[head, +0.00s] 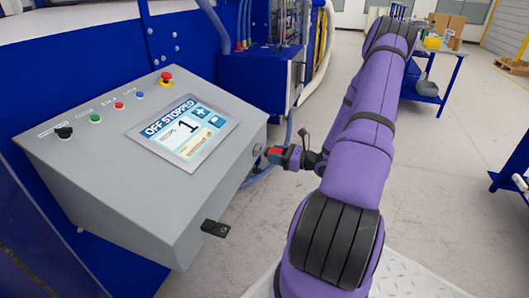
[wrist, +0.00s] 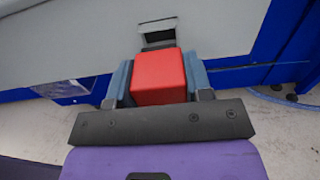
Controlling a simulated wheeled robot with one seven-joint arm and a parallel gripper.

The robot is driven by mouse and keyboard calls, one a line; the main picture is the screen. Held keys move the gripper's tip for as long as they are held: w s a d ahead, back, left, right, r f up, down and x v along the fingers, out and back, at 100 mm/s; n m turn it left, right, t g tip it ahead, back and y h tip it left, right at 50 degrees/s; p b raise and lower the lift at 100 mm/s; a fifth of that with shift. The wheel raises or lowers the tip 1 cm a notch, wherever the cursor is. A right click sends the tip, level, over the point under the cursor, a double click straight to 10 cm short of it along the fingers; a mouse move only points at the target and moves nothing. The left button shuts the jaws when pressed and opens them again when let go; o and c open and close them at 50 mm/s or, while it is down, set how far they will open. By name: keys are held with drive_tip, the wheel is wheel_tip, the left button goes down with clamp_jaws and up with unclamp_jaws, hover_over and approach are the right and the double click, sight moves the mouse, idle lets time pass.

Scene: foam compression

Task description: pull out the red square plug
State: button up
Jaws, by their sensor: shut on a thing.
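The red square plug (wrist: 160,80) sits between the two blue-grey fingers of my gripper (wrist: 158,72), which are shut on its sides. A dark rectangular opening (wrist: 158,37) in the grey panel shows just beyond the plug's far end. I cannot tell whether any of the plug is still inside it. In the head view my gripper (head: 281,154) is beside the right side of the grey control box (head: 130,190), with a little of the red plug (head: 273,151) showing at its tip.
The control box has a screen (head: 183,130) reading "OFF STOPPED", several buttons and a red stop knob (head: 166,79). A black fitting (head: 215,228) sticks out of its front. Blue hoses (head: 262,174) hang behind my gripper.

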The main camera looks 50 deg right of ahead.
drive_tip(key=shift+v, duration=1.25)
